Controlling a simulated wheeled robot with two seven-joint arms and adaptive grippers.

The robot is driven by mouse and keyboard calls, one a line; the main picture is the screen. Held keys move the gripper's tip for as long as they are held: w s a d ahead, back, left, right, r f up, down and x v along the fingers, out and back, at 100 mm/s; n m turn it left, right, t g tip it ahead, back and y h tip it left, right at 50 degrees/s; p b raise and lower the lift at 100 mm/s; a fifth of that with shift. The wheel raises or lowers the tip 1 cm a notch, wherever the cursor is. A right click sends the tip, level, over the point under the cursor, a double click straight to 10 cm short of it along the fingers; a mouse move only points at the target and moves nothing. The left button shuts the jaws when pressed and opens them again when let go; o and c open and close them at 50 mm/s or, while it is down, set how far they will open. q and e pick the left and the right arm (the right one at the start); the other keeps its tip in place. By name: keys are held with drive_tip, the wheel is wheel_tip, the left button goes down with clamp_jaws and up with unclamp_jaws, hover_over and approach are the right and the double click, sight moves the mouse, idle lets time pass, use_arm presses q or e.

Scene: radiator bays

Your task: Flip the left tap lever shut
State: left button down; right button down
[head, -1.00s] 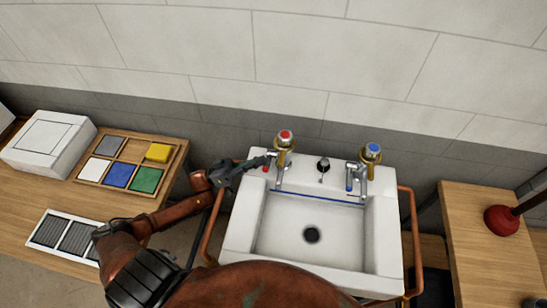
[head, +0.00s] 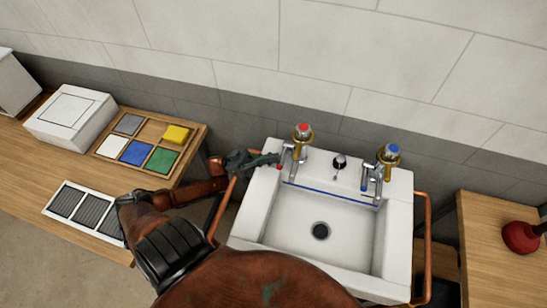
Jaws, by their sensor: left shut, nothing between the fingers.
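The left tap (head: 301,143) has a red-topped head with a brass-coloured collar and stands at the back left of the white sink (head: 258,215). The right tap (head: 386,161) has a blue top and stands at the back right. My left gripper (head: 272,160) is shut and empty, at the left side of the left tap's base. Its tip is close to the tap; I cannot tell whether they touch. The left tap's lever is small here and partly hard to make out beside the gripper. My right gripper is not in view.
A copper rail (head: 428,248) runs along the sink's side. A wooden tray (head: 199,142) of coloured tiles and a white box (head: 70,121) stand on the left bench. A red plunger (head: 521,237) stands on the right bench. The basin is empty.

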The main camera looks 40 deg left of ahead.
use_arm(q)
drive_tip(key=shift+f, duration=0.1)
wheel_tip(320, 180, up, 10)
idle(0.6)
idle(0.4)
